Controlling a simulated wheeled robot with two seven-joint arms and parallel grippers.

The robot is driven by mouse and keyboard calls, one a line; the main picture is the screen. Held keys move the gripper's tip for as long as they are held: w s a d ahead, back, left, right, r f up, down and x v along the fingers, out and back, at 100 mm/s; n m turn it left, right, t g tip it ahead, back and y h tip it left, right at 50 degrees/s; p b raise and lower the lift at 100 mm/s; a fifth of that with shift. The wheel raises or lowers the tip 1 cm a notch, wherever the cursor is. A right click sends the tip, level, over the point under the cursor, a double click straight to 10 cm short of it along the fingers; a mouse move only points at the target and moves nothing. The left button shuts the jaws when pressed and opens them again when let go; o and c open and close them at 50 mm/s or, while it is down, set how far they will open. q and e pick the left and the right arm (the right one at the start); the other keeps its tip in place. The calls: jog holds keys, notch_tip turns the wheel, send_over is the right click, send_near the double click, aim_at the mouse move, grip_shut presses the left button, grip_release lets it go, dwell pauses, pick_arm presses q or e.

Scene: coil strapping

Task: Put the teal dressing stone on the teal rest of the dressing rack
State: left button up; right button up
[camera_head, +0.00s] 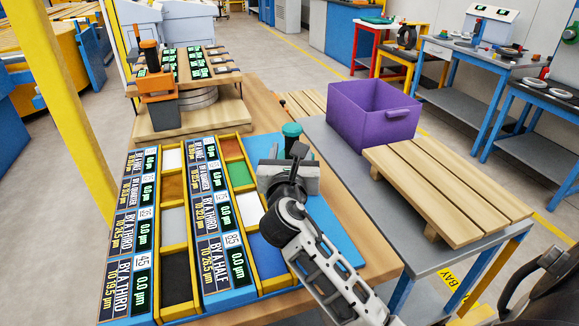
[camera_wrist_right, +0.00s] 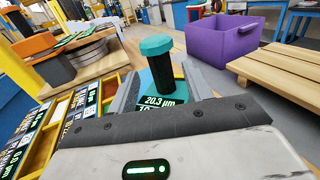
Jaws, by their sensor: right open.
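A teal-topped piece with a black stem, which looks like the teal dressing stone (camera_head: 291,130), stands just beyond my right gripper (camera_head: 290,165). The fingers are open, with a gap visible on both sides of the stem. A readout of 20.3 µm shows below it. The yellow-framed dressing rack (camera_head: 175,247) lies to the left with coloured compartments and readouts. I cannot tell which rest is teal. My left gripper is not in view.
A purple bin (camera_head: 372,115) and a slatted wooden pallet (camera_head: 450,195) stand on the grey bench to the right. An orange and black device (camera_head: 157,88) stands on a board behind the rack. A blue mat (camera_head: 338,240) lies beside my right gripper.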

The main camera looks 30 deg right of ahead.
jog(key=v, duration=0.6)
jog(key=shift+s+a, duration=0.1)
dwell(0.3)
